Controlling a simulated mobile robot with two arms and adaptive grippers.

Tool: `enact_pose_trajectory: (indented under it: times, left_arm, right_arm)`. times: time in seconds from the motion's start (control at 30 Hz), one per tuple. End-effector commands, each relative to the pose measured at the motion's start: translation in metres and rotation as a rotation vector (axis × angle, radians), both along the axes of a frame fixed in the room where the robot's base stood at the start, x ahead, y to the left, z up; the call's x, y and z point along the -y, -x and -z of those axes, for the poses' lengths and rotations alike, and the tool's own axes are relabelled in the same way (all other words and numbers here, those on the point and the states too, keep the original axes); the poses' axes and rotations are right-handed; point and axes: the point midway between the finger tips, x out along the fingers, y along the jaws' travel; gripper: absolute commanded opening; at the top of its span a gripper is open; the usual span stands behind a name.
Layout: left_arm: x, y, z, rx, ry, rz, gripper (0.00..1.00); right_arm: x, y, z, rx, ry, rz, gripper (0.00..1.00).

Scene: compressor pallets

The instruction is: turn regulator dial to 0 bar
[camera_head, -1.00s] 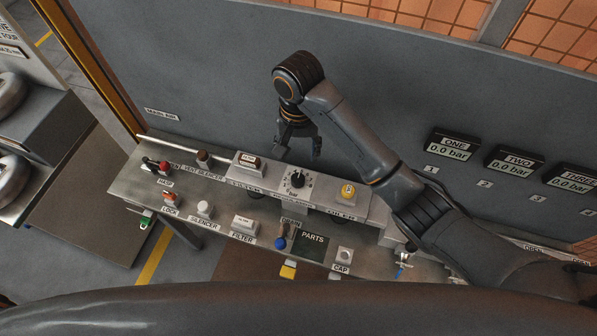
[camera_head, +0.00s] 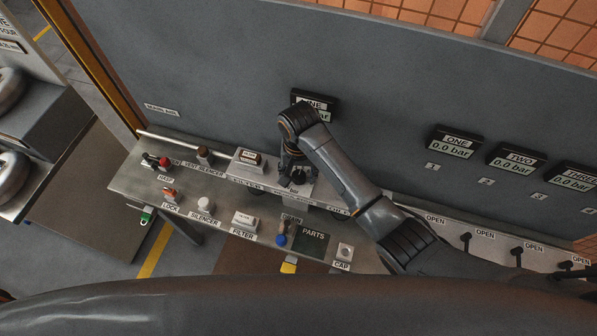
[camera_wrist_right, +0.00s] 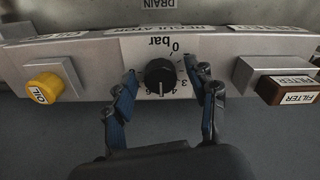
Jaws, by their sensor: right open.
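The regulator dial (camera_wrist_right: 160,74) is a round black knob on a grey block, with a printed scale and a 0 at its upper right in the wrist view. A white mark on the knob points down in that view, near the 4. My right gripper (camera_wrist_right: 167,82) is open, with one finger on each side of the dial; contact cannot be made out. In the head view the right gripper (camera_head: 294,170) is over the regulator block, and the dial is mostly hidden by it. My left gripper is not in view.
The yellow oiler cap (camera_wrist_right: 43,88) and the brown-fronted filter block (camera_wrist_right: 290,90) flank the dial. The bench (camera_head: 130,187) also carries a red-knobbed hasp, silencer and cap. A line pressure display (camera_head: 327,106) is on the wall behind my arm, partly covered.

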Motion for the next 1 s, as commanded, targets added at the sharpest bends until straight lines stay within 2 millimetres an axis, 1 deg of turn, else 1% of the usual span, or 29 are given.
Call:
enact_pose_trajectory:
  times: [0.07, 0.1, 0.17, 0.2, 0.27, 0.3, 0.37, 0.47, 0.67, 0.87, 1.0]
  left_arm:
    - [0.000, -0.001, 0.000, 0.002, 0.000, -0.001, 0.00]
    - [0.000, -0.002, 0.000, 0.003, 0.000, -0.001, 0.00]
    - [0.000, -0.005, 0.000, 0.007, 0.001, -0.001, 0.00]
    - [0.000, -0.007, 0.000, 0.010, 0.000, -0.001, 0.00]
    - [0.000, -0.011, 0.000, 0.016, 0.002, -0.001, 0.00]
    - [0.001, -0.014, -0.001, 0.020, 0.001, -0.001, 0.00]
    - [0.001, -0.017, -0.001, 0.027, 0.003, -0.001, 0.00]
    - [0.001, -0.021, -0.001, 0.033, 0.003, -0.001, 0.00]
    - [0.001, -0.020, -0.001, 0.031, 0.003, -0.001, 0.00]
    - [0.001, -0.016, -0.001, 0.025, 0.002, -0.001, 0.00]
    - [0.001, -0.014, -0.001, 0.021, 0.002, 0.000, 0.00]
  right_arm:
    - [0.000, 0.000, 0.000, 0.000, 0.000, 0.000, 0.57]
    - [0.000, 0.000, 0.000, 0.000, 0.000, 0.000, 0.55]
    - [0.000, 0.000, 0.000, 0.000, 0.000, 0.000, 0.43]
    - [0.000, 0.000, 0.000, 0.000, 0.000, 0.000, 0.35]
    - [0.000, 0.000, 0.000, 0.000, 0.000, 0.000, 0.23]
    - [0.000, 0.000, 0.000, 0.000, 0.001, 0.000, 0.15]
    - [0.000, 0.000, 0.000, 0.000, 0.001, 0.000, 0.03]
    - [0.000, 0.000, 0.000, 0.000, 0.001, -0.001, 0.03]
    - [0.001, 0.000, 0.000, 0.000, 0.001, -0.032, 0.03]
    - [0.001, 0.000, 0.000, 0.000, 0.002, -0.132, 0.03]
    - [0.002, -0.001, 0.000, 0.000, 0.002, -0.243, 0.03]
